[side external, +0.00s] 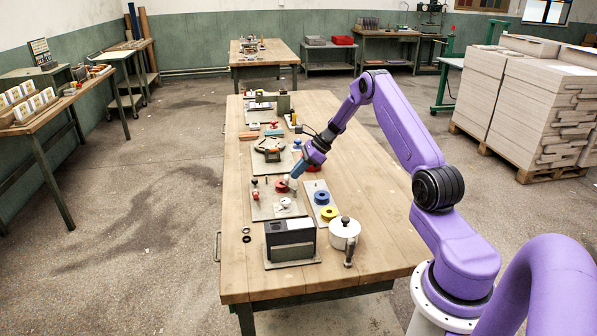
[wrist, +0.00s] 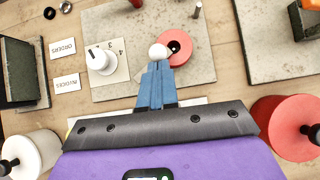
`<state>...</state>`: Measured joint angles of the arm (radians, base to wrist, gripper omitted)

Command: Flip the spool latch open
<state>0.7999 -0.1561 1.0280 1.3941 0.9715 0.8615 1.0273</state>
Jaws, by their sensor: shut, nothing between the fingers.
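A red spool (wrist: 178,47) sits on a grey board (wrist: 120,22); it also shows in the side external view (side external: 281,186). A white ball knob (wrist: 158,52) overlaps the left edge of the spool; it looks like the latch's end, but its lever is mostly hidden. My gripper (wrist: 157,66) has blue fingers that are shut and empty. Their tips are right at the near side of the white knob; I cannot tell if they touch it. In the side external view my gripper (side external: 292,182) is low over the board, beside the red spool.
A white dial (wrist: 101,60) with numbers is left of the spool. A thin post (wrist: 197,10) stands behind it. A white pot (side external: 344,232) and a dark box (side external: 290,240) stand nearer. Blue (side external: 322,197) and yellow (side external: 329,212) spools are to the right.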

